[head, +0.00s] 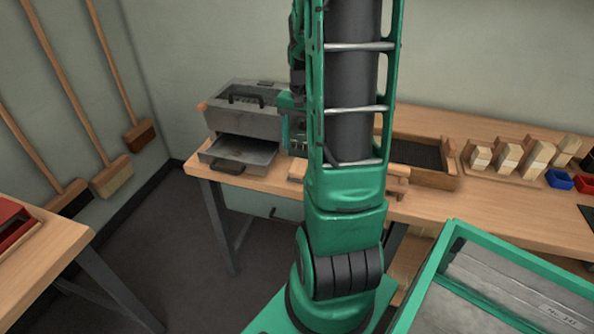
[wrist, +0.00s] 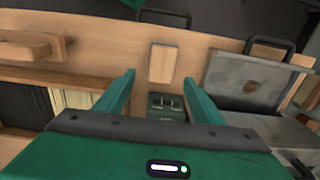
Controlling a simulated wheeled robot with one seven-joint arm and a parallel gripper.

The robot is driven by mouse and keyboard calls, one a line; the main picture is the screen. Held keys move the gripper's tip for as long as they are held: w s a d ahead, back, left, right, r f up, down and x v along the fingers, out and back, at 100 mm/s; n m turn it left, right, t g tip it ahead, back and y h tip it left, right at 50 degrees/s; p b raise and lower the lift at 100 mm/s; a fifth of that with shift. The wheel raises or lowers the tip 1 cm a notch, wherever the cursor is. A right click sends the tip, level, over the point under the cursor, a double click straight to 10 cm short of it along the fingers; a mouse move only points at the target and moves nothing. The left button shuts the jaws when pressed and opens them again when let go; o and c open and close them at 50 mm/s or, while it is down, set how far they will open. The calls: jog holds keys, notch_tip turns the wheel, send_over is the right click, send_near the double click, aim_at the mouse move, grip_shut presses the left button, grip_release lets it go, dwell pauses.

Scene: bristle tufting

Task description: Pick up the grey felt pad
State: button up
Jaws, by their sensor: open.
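I cannot make out a grey felt pad for certain in either view. A grey metal box (head: 243,110) with a black handle stands at the back left of the bench, its shallow drawer (head: 240,150) pulled out; a flat grey surface shows inside. The drawer and its black handle seem to show at the right in the wrist view (wrist: 238,82). My gripper (wrist: 159,77) is open, its two green fingers apart, with nothing held between them. A small pale wooden block (wrist: 163,62) shows beyond the fingertips. In the head view my arm hides most of the gripper.
The wooden bench (head: 450,205) runs along the wall. To the right are a wooden tray (head: 425,178), several wooden brush blocks (head: 508,158), a blue bin (head: 559,180) and a red bin (head: 585,184). A green-framed case (head: 440,280) is at front right. Brooms lean at left.

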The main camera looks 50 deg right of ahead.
aim_at(300, 163)
jog(key=shift+w+f, duration=0.15)
jog(key=shift+f, duration=1.6)
jog(key=shift+w+f, duration=0.15)
jog(key=shift+f, duration=1.6)
jog(key=c, duration=1.2)
jog(key=shift+c, duration=0.2)
jog(key=shift+r, duration=0.45)
jog(key=r, duration=0.3)
jog(key=shift+w+a+r, duration=0.1)
jog(key=shift+a+r, duration=0.2)
jog(key=shift+r, duration=0.1)
jog(key=a+r, duration=0.6)
jog(key=a, duration=0.5)
jog(key=shift+r, duration=0.2)
